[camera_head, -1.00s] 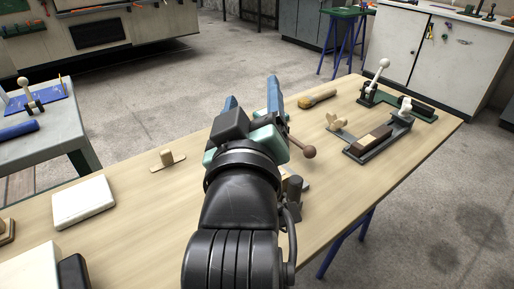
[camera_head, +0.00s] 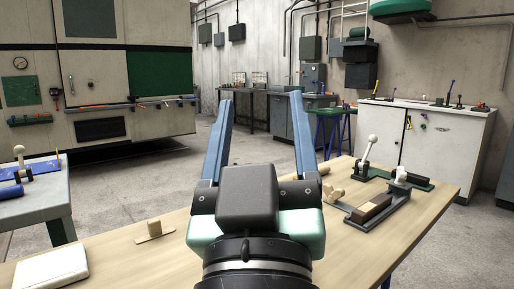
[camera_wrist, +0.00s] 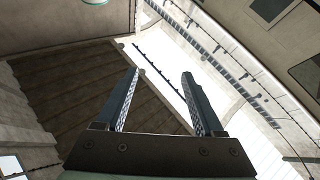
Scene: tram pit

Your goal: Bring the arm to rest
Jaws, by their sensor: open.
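My gripper (camera_head: 261,100) is raised above the wooden workbench (camera_head: 165,262) in the head view. Its two blue fingers stand wide apart and point up and away from me, with nothing between them. In the wrist view my gripper (camera_wrist: 160,88) is also open and empty, facing the ceiling and the upper walls. My arm hides the middle of the bench top.
On the bench are a white block (camera_head: 52,268), a wooden piece with a peg (camera_head: 154,230) and a grey fixture holding a wooden block (camera_head: 372,210). A lever fixture (camera_head: 370,150) stands behind it. A grey side table (camera_head: 38,205) stands left. White cabinets (camera_head: 440,140) stand right.

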